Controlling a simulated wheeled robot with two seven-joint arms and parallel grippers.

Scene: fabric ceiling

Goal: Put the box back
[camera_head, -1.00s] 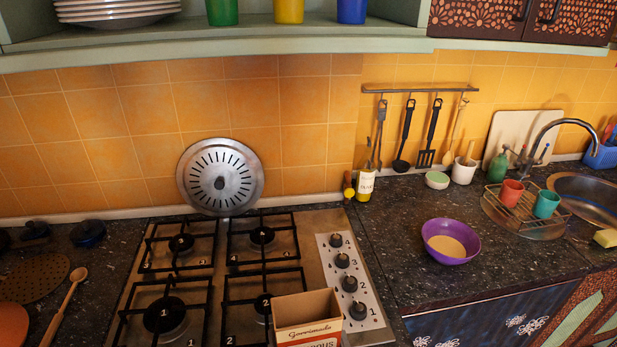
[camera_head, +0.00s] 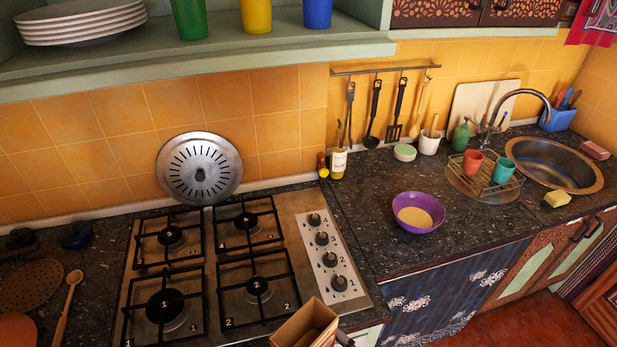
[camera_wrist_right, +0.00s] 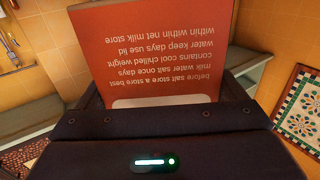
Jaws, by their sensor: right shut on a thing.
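An open-topped cardboard box (camera_head: 298,325) shows at the bottom edge of the head view, in front of the stove. Its lower part is cut off by the frame. In the right wrist view the box (camera_wrist_right: 160,50) shows a red-orange face with lines of printed text, upside down. My right gripper (camera_wrist_right: 162,96) is shut on the box. Only a small grey part of this gripper shows beside the box in the head view. My left gripper is in neither view.
The stove (camera_head: 288,230) has black pot grates. A purple bowl (camera_head: 418,228) stands on the dark counter to the right, near a dish rack (camera_head: 488,185) with cups. The green shelf (camera_head: 345,50) above holds plates (camera_head: 80,22) and cups, with bare room between them.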

